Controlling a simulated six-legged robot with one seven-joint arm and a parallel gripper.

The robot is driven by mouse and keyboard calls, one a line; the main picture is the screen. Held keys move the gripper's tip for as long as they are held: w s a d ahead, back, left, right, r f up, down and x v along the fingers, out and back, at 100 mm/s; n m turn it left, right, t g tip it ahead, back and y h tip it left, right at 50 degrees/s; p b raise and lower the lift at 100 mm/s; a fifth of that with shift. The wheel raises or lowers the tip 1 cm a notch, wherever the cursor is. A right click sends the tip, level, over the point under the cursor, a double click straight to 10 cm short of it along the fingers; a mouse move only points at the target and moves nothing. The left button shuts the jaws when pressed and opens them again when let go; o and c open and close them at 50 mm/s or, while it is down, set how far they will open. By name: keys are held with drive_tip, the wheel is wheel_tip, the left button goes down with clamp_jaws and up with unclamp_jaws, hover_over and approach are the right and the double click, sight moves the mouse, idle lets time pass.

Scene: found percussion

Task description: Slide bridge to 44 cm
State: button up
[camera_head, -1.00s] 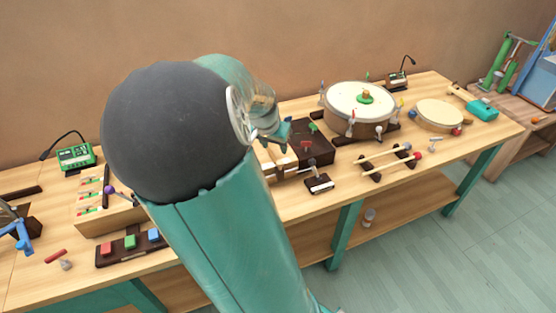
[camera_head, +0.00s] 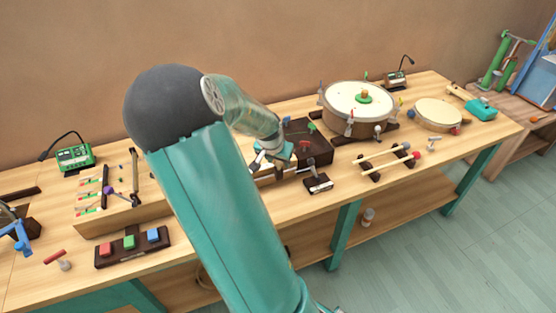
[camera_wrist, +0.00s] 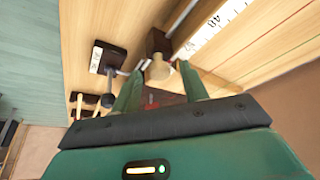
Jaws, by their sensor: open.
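A long pale wooden string box (camera_head: 130,215) runs along the bench, partly hidden behind my arm. In the wrist view its top carries a white number scale (camera_wrist: 212,28), with 48 readable, and thin string lines. A dark wooden block (camera_wrist: 157,41) and a tan rounded wooden piece (camera_wrist: 158,69) lie beside the scale; I cannot tell for sure whether either is the bridge. My gripper (camera_wrist: 161,75) is open, its two green fingers on either side of the tan piece's near end. In the head view my gripper (camera_head: 272,158) is low over the box's right part.
A dark box (camera_head: 312,150) and a small dark labelled block (camera_head: 318,184) stand right of my gripper. Further right are mallets on rests (camera_head: 386,162), a large drum (camera_head: 358,105) and a small drum (camera_head: 438,114). Coloured blocks (camera_head: 130,242) sit at the front left.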

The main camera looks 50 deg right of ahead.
clamp_jaws()
drive_tip(key=w+a, duration=0.5)
drive_tip(key=a, duration=0.4)
drive_tip(key=shift+w+a, duration=0.3)
unclamp_jaws()
